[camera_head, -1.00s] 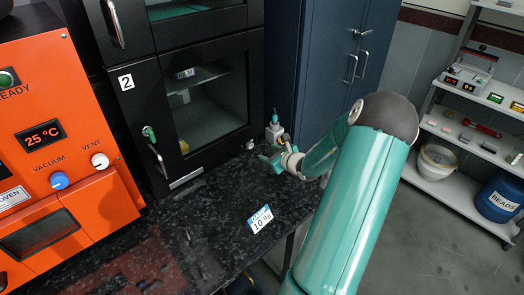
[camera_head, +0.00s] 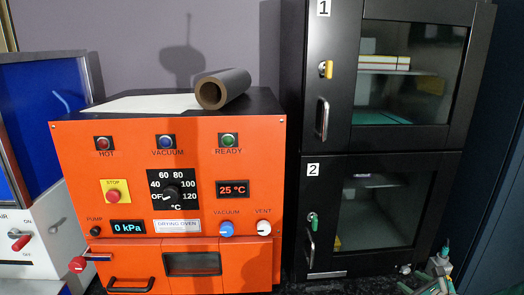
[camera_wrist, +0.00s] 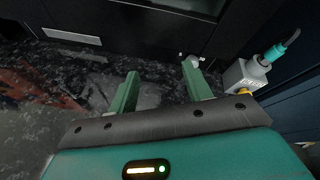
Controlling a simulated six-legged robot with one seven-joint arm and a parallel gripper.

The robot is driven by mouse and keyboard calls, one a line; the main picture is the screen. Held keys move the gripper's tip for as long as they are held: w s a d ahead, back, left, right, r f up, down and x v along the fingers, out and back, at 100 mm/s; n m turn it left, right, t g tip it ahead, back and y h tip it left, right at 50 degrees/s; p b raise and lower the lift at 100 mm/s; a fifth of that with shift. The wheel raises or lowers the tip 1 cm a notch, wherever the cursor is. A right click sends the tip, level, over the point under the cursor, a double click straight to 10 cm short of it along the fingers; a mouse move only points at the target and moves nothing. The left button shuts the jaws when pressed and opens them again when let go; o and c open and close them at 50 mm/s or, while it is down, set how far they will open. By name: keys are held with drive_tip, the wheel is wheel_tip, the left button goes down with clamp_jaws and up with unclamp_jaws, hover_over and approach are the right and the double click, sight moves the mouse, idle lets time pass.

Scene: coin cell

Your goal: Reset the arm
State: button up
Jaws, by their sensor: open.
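My gripper (camera_wrist: 160,88) shows in the wrist view with its two green fingers apart and nothing between them. The fingers are over the dark speckled counter (camera_wrist: 75,80), pointing toward the base of a black cabinet. In the head view only a small part of my gripper (camera_head: 422,284) shows at the bottom right, by the foot of cabinet 2 (camera_head: 300,235). The rest of my arm is out of that view.
A grey block with a teal plug (camera_wrist: 246,74) stands right of the fingers in the wrist view. The orange drying oven (camera_head: 105,185) carries a dark roll (camera_head: 232,84) on top. Cabinet 1 (camera_head: 340,80) is above cabinet 2; both doors look closed.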

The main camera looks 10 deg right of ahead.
drive_tip(key=a+r+n+g+y, duration=0.2)
drive_tip(key=a+r+n, duration=0.3)
drive_tip(key=a, duration=0.4)
drive_tip(key=a+r+n+g+y, duration=0.25)
drive_tip(key=a+n, duration=0.35)
drive_tip(key=a, duration=0.4)
drive_tip(key=a+r+n+g+y, duration=0.1)
drive_tip(key=a+r+n, duration=0.4)
drive_tip(key=a, duration=0.4)
drive_tip(key=s+a+r+n+h, duration=0.1)
drive_tip(key=s+a+r+n, duration=0.1)
drive_tip(key=s+n, duration=0.3)
drive_tip(key=s+a+r+n+g+h, duration=0.1)
drive_tip(key=s+a+r+n+h, duration=0.1)
drive_tip(key=s+a+n, duration=0.3)
drive_tip(key=s+a+r+n+g+h, duration=0.1)
drive_tip(key=s+a+r+n+h, duration=0.1)
drive_tip(key=s+n, duration=0.4)
drive_tip(key=shift+s+a+r, duration=0.7)
drive_tip(key=shift+a+r, duration=0.15)
drive_tip(key=shift+a, duration=0.3)
